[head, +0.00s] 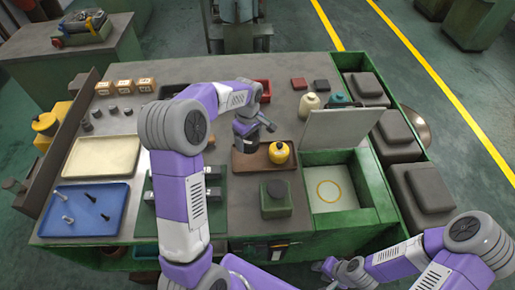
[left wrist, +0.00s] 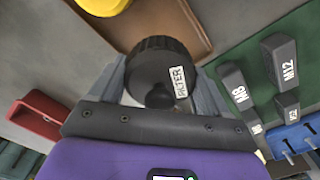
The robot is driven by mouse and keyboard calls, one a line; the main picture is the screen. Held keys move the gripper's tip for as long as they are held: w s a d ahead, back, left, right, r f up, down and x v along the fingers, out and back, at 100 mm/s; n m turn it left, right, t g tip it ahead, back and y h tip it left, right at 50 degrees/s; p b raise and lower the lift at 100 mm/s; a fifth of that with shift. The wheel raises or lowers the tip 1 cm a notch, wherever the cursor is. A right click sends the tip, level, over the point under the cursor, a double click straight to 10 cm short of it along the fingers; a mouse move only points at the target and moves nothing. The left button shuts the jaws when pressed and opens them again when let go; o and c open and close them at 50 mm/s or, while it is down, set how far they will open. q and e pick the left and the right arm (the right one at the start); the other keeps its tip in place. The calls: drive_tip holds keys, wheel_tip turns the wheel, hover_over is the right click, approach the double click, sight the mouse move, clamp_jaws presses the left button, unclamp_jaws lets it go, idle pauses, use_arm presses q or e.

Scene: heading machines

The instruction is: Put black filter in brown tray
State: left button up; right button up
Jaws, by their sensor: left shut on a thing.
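The black filter (left wrist: 160,62), round with a white "FILTER" label, is between the fingers of my left gripper (left wrist: 165,85) in the left wrist view. In the head view my left gripper (head: 250,128) is at the back left edge of the brown tray (head: 242,166), and the filter is hard to tell apart from it. The tray's brown surface (left wrist: 188,28) also shows just beyond the filter in the left wrist view. A yellow container (head: 279,152) sits on the tray's right half. My right gripper (head: 336,268) is low at the front edge, away from the tray.
A green block with a dark top (head: 276,198) stands in front of the tray. A green box with a raised grey lid (head: 341,128) is to the right. A blue tray (head: 88,209) and a cream tray (head: 102,157) lie at left. The tray's left half looks clear.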

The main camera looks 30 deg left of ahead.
use_arm(q)
drive_tip(key=f, duration=0.2)
drive_tip(key=shift+s+f, duration=0.3)
drive_tip(key=shift+w+f, duration=0.15)
drive_tip(key=shift+f, duration=1.9)
drive_tip(key=shift+f+b, duration=0.2)
drive_tip(key=shift+b, duration=0.2)
drive_tip(key=o, duration=1.1)
drive_tip(key=shift+r, duration=0.1)
wheel_tip(320, 180, up, 12)
drive_tip(key=shift+r+p, duration=0.15)
drive_tip(key=shift+p, duration=0.6)
